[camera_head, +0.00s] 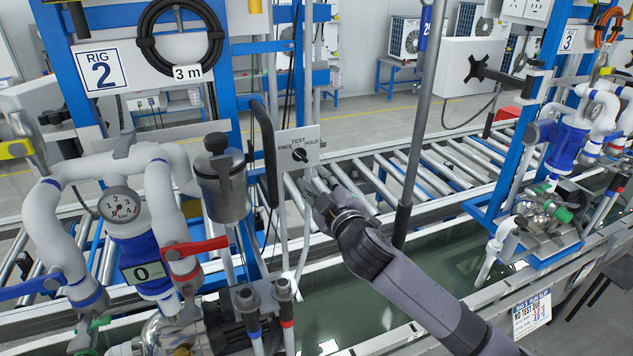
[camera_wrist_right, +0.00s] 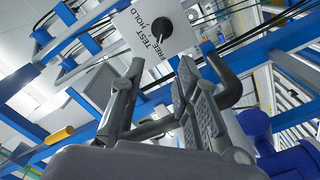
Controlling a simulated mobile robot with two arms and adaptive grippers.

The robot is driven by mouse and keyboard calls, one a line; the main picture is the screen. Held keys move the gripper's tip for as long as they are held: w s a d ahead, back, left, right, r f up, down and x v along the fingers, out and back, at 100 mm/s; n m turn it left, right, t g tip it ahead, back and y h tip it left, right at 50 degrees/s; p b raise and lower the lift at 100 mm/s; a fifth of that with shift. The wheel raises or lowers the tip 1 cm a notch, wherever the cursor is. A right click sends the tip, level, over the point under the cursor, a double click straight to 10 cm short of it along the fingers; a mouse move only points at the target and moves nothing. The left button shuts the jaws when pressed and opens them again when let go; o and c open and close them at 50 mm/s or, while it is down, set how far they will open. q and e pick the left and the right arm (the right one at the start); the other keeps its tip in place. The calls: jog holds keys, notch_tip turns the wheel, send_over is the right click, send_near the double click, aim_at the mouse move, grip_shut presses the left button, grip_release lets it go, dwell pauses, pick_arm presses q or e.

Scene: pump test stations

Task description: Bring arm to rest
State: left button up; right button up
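My right arm (camera_head: 420,300) reaches in from the lower right of the head view. Its gripper (camera_head: 316,184) is just below and right of a grey selector plate marked FREE, TEST and HOLD (camera_head: 312,142). The plate carries a black knob (camera_head: 299,155). In the right wrist view the gripper's two fingers (camera_wrist_right: 160,72) stand apart with nothing visible between them. The plate (camera_wrist_right: 140,45) and its knob (camera_wrist_right: 163,25) show beyond the fingertips, apart from them in the picture. My left gripper is in neither view.
Rig 2, with its blue frame (camera_head: 225,85), white pipes, pressure gauge (camera_head: 120,206) and red valve handle (camera_head: 196,247), stands close at left. A grey upright pole (camera_head: 418,120) is right of the gripper. A roller conveyor (camera_head: 400,172) runs behind, above a water trough (camera_head: 350,310).

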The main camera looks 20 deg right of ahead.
jog(key=s+d+f+m+g+h+b, duration=0.1)
jog(key=d+f+g+b, duration=0.15)
jog(key=f, duration=1.35)
jog(key=d+f+m+g+b, duration=0.1)
jog(key=d+f+g+b, duration=0.15)
jog(key=f, duration=1.35)
jog(key=s+f+m+g+b, duration=0.1)
jog(key=s+f+g+b, duration=0.1)
jog(key=s+f, duration=0.65)
jog(key=s+f+m+g+b, duration=0.1)
jog(key=s+f+g, duration=0.15)
jog(key=f, duration=1.15)
jog(key=s+a+f+m+g+b, duration=0.15)
jog(key=s+f+g+b, duration=0.35)
jog(key=s+f, duration=2.2)
jog(key=s+a+f+m+g, duration=0.1)
jog(key=s+f, duration=0.1)
jog(key=s, duration=0.6)
jog(key=s+f+g+b, duration=0.1)
jog(key=s, duration=0.8)
jog(key=shift+s+a+f+m, duration=0.3)
jog(key=shift+a+f+m, duration=0.05)
jog(key=shift+g, duration=0.25)
